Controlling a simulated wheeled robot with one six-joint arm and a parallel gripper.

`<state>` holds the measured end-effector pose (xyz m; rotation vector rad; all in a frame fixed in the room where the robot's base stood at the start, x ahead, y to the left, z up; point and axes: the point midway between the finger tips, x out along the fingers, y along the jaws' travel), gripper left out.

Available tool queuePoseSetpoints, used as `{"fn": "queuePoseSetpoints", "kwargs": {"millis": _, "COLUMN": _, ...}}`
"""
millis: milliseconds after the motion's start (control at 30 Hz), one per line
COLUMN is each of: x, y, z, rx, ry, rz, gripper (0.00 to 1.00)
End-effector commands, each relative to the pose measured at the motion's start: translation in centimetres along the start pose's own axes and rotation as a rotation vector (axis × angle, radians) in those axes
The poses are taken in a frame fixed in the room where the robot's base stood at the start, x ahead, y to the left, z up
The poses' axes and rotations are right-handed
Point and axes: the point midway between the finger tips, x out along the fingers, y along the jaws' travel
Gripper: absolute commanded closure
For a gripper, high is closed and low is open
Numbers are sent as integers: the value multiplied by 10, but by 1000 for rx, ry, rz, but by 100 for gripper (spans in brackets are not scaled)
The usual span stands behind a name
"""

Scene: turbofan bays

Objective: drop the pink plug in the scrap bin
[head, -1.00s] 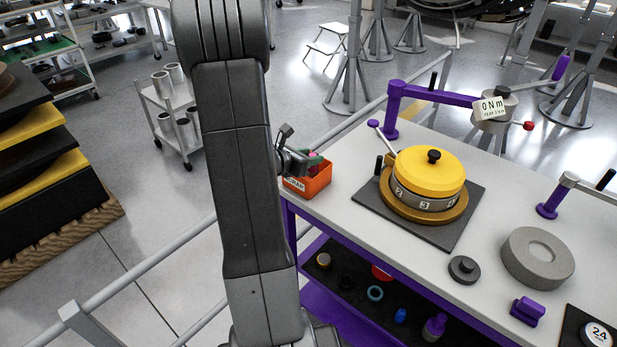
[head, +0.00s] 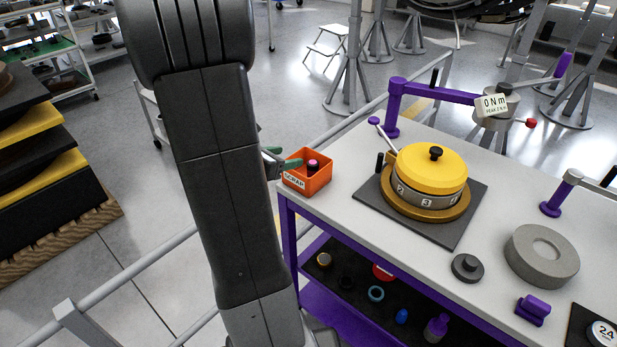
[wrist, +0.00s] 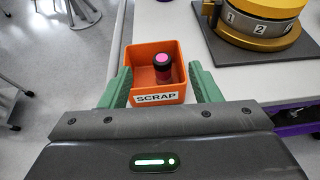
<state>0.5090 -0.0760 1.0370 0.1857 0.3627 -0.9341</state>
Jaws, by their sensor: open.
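The pink plug (head: 313,165) stands inside the orange scrap bin (head: 318,183) at the bench's left corner. In the wrist view the plug (wrist: 162,66) has a pink top and a dark body, and appears upright within the bin (wrist: 158,97), which is labelled SCRAP. My gripper (wrist: 166,88) is open, its green fingers apart on the near left and right sides of the bin in that view. Nothing is between the fingers' pads in their grip. In the head view my gripper (head: 283,162) is beside the bin's left side, partly hidden by my arm.
A yellow-topped numbered fixture (head: 430,172) sits on a dark mat right of the bin. A purple torque arm (head: 435,94) stands behind it. A grey ring (head: 541,256) and small dark knob (head: 467,267) lie on the bench. A railing (head: 140,263) runs along the left.

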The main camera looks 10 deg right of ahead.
Motion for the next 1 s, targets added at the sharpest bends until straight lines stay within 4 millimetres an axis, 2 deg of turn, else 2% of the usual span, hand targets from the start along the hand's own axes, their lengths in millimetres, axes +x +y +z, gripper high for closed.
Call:
{"fn": "queuePoseSetpoints", "kwargs": {"millis": 100, "x": -20, "y": 0, "z": -1, "rx": 0, "ry": 0, "rz": 3, "gripper": 43}}
{"fn": "queuePoseSetpoints", "kwargs": {"millis": 200, "x": -30, "y": 0, "z": 0, "rx": 0, "ry": 0, "rz": 2, "gripper": 43}}
{"fn": "queuePoseSetpoints", "kwargs": {"millis": 567, "x": -38, "y": 0, "z": 0, "rx": -1, "ry": 1, "rz": 0, "gripper": 43}}
{"fn": "queuePoseSetpoints", "kwargs": {"millis": 767, "x": -28, "y": -1, "z": 0, "rx": -1, "ry": 1, "rz": -4, "gripper": 43}}
{"fn": "queuePoseSetpoints", "kwargs": {"millis": 1000, "x": 11, "y": -1, "z": 1, "rx": -2, "ry": 1, "rz": -6, "gripper": 43}}
